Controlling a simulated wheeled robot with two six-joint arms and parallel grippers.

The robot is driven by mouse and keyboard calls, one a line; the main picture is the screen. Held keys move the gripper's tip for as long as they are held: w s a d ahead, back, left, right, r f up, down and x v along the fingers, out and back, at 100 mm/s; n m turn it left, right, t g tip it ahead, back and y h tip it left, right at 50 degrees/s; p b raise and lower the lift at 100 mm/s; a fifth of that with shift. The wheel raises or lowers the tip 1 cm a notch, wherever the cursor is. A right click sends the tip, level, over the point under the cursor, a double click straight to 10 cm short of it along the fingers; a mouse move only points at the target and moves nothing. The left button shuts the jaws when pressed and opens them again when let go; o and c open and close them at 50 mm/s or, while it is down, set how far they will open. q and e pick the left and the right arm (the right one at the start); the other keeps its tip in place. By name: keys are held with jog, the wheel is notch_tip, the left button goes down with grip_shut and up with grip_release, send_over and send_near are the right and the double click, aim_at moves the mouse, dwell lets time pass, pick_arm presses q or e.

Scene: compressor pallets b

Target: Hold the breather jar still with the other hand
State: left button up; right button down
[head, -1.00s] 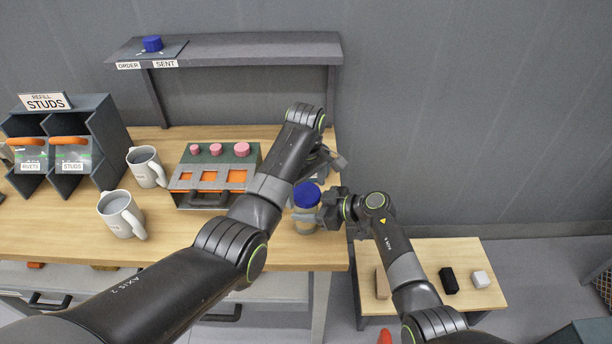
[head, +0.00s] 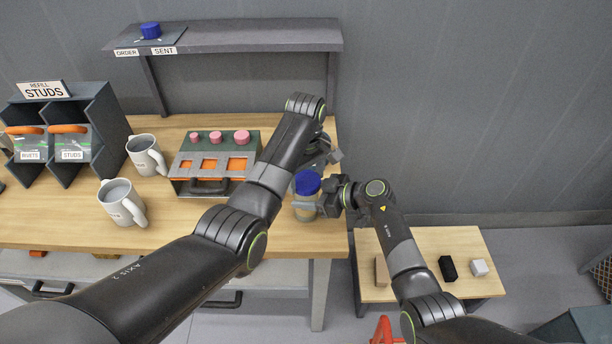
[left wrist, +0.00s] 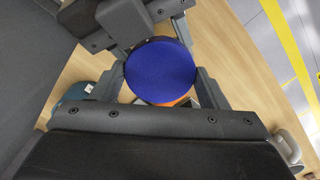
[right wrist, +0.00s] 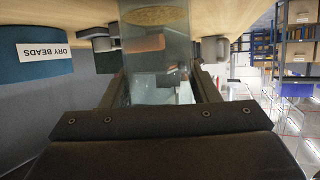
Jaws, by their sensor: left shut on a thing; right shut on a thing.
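The breather jar (head: 306,209) stands upright near the right end of the bench, a clear body with tan contents and a blue lid (head: 307,183). My left gripper (head: 309,176) is over the jar from behind, shut on the blue lid. The left wrist view looks down on the round lid (left wrist: 160,72) between its fingers. My right gripper (head: 325,199) comes in from the right, shut on the jar's body. The right wrist view shows the clear wall (right wrist: 157,60) between its fingers. The fingers partly hide the jar.
A grey case (head: 180,188) with pink knobs and two mugs (head: 146,155) (head: 122,203) stand left of the jar. A studs rack (head: 100,105) is at far left. A shelf (head: 240,37) holds another blue lid (head: 150,31). A low table (head: 425,270) with small blocks is at right.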

pick_arm(q)
jog(key=shift+m, duration=0.9)
jog(key=o, duration=1.1)
jog(key=shift+r, duration=2.3)
jog(key=shift+c, duration=0.3)
jog(key=shift+r+n, duration=1.6)
jog(key=shift+r, duration=0.1)
